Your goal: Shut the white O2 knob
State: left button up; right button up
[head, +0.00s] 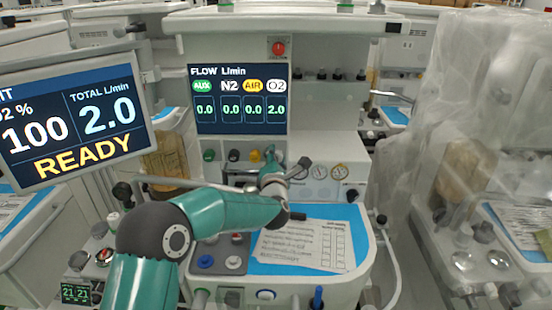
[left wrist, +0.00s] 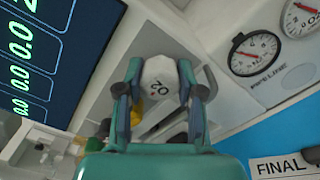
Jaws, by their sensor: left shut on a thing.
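The white O2 knob (left wrist: 160,84), marked "O2", sits between the fingers of my left gripper (left wrist: 159,72) in the left wrist view. The fingers are shut on it from both sides. In the head view my left gripper (head: 274,170) reaches the right end of the knob row, and it hides the O2 knob there. The flow display (head: 238,100) reads 2.0 under O2 and 0.0 under AUX, N2 and AIR. My right gripper is not in view.
The yellow knob (head: 254,155) and green knob (head: 208,155) stand left of my gripper. Gauges (head: 339,171) are on the panel to its right. A paper sheet (head: 300,246) lies on the blue work surface below. A tilted monitor (head: 72,118) reads total 2.0 L/min.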

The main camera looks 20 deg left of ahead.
pick_arm(q)
jog(key=shift+f, duration=0.15)
jog(key=shift+d+f+m+b, duration=0.1)
jog(key=shift+f+m+b, duration=0.05)
jog(key=shift+m+b, duration=1.6)
jog(key=shift+m, duration=0.05)
jog(key=m+b, duration=0.1)
jog(key=m, duration=0.2)
jog(key=shift+m, duration=0.3)
jog(key=m, duration=0.3)
jog(key=shift+m, duration=0.4)
jog(key=m, duration=0.5)
jog(key=o, duration=0.8)
jog(key=shift+o, duration=0.4)
